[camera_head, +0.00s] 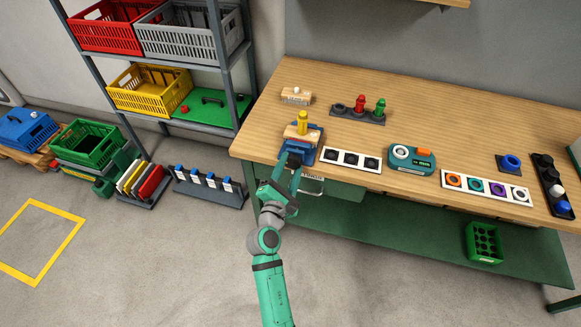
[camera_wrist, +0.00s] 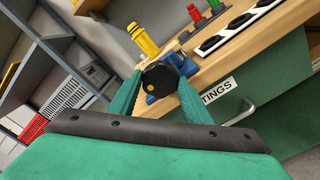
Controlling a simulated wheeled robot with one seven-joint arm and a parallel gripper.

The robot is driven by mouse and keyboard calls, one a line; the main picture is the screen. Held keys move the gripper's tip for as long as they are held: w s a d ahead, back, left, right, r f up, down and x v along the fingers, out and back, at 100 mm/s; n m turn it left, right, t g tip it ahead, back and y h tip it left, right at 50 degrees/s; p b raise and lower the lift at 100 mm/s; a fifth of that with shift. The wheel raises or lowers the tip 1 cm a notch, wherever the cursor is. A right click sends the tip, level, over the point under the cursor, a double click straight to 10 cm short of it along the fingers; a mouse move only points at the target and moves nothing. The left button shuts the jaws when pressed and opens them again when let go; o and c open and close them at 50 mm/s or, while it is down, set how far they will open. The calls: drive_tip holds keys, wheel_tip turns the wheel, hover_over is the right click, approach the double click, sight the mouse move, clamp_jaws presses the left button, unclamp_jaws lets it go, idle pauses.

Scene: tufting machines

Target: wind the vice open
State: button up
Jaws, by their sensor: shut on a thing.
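The blue vice (camera_head: 310,155) sits at the front left edge of the wooden bench, and part of it shows behind the knob in the wrist view (camera_wrist: 183,62). A wooden block with a yellow ribbed piece (camera_head: 303,120) on it is at the vice; the yellow piece also shows in the wrist view (camera_wrist: 143,40). My gripper (camera_head: 290,165) reaches the vice's near side. In the wrist view its green fingers stand on either side of a dark round knob (camera_wrist: 165,76) and are shut on it. The jaw gap is hidden.
A white strip with dark round spots (camera_head: 352,159) lies just right of the vice. Another wooden block (camera_head: 296,96) and a rack with red and green pieces (camera_head: 358,114) stand behind. A labelled green drawer (camera_wrist: 262,88) is below the bench edge. Shelving with crates stands left.

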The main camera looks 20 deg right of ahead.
drive_tip(key=o, duration=1.1)
drive_tip(key=shift+c, duration=0.2)
drive_tip(key=v, duration=1.1)
drive_tip(key=shift+f, duration=0.1)
